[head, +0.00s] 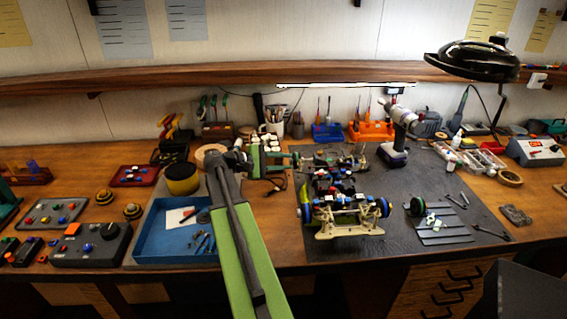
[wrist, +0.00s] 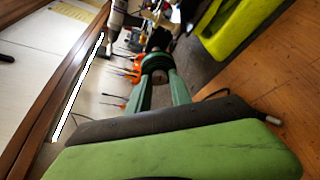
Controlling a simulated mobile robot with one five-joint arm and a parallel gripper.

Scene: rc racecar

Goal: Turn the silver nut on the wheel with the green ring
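The race car (head: 340,205) stands on the dark mat, its front facing me. Its far-left wheel with a green ring (head: 295,160) also shows in the wrist view (wrist: 157,60). My gripper (head: 282,161) is at the outer side of this wheel, pointing right at it. In the wrist view its two teal fingers (wrist: 161,84) stand apart, with their tips close to the wheel's face. The silver nut is not clear; it is small and partly hidden between the fingers. I cannot tell whether the fingers touch it.
A blue tray (head: 150,238) lies left of my arm. A loose wheel (head: 417,206) lies by a grey ribbed plate (head: 440,230) on the mat (head: 400,250). A drill (head: 396,130) and an orange bin (head: 370,131) stand behind the car.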

